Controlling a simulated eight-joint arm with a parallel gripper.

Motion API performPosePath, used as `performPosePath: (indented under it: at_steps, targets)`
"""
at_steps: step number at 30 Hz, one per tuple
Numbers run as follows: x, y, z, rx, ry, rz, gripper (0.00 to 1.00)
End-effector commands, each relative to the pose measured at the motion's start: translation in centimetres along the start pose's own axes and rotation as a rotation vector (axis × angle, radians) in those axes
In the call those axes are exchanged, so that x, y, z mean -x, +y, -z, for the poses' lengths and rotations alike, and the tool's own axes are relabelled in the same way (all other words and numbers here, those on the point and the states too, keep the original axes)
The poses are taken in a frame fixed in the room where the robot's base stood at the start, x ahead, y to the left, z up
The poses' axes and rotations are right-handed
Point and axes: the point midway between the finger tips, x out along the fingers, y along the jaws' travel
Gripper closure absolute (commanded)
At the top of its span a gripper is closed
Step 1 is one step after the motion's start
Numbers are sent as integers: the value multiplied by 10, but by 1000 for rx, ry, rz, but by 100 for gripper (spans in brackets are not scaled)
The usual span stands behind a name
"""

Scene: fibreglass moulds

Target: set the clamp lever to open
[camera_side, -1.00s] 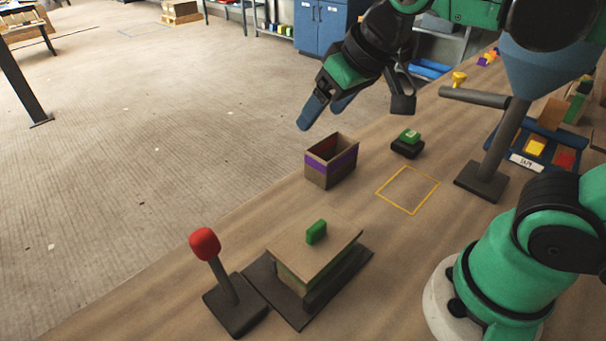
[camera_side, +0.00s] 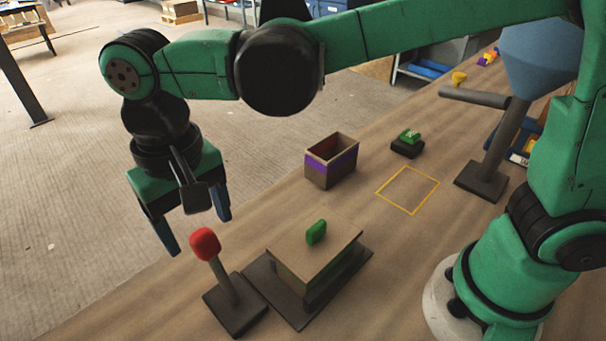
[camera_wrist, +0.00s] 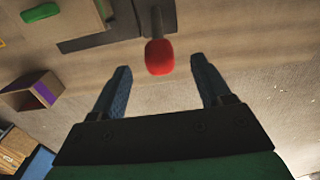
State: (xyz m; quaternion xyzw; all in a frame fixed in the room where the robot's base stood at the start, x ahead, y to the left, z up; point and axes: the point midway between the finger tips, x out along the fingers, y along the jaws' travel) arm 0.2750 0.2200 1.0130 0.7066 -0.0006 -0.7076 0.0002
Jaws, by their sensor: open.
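The clamp lever (camera_side: 219,264) has a red knob on a grey stick rising from a dark square base. It leans up and to the left in the side view. In the wrist view the red knob (camera_wrist: 159,57) shows between and just beyond the fingertips. My gripper (camera_side: 198,236) is open and empty, with its blue fingers pointing down just above and behind the knob. The fingers (camera_wrist: 161,70) show apart in the wrist view, and I see no contact with the knob.
Right beside the lever stands a box with a wooden lid and green handle (camera_side: 317,232) on a dark plate. A purple-banded open box (camera_side: 331,163), a green button on a black base (camera_side: 407,144) and a yellow outlined square (camera_side: 407,190) lie farther along the table.

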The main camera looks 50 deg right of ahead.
Motion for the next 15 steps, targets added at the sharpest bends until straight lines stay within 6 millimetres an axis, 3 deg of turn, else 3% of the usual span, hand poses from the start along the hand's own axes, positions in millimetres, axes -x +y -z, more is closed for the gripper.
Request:
performPosePath:
  at_steps: [9, 15]
  targets:
    - [-39, 0, 1, 0, 2, 1, 29]
    - [-53, 0, 0, 0, 2, 1, 29]
